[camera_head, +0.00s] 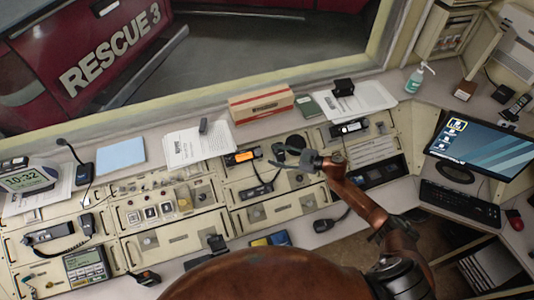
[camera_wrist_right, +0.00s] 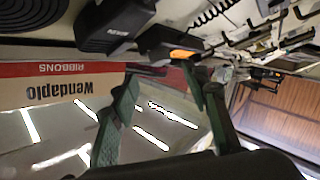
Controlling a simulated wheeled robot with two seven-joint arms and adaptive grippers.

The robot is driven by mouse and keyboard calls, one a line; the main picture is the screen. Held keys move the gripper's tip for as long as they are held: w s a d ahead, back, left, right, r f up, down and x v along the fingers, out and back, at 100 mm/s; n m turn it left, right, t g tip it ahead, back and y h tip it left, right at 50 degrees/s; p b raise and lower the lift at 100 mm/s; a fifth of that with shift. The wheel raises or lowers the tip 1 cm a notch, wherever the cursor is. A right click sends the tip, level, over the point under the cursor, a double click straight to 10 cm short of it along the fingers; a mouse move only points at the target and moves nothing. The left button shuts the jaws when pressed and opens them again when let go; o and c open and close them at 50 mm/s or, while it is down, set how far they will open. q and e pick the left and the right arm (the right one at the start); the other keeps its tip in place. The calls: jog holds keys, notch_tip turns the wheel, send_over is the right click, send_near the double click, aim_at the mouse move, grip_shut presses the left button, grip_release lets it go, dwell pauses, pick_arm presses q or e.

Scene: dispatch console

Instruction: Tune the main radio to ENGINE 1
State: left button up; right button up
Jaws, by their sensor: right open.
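A black radio with a lit orange display (camera_head: 243,157) is set in the upper middle of the cream console. It seems to be the main radio; its label is too small to read. My right gripper (camera_head: 284,161) is open and empty, to the right of this radio and apart from it in the head view. In the right wrist view, the open fingers (camera_wrist_right: 160,74) have nothing between them. A dark unit with an orange patch (camera_wrist_right: 182,54) shows beyond the fingertips, probably the same radio. My left gripper is not in view.
A red and tan ribbon box (camera_head: 261,104) stands on the ledge behind the console. It also shows in the wrist view (camera_wrist_right: 62,88). A handset (camera_head: 257,190) lies below the lit radio, and a microphone (camera_head: 324,225) sits lower right. A monitor (camera_head: 482,147) stands right.

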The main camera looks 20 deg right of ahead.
jog(key=v, duration=0.6)
dwell(0.4)
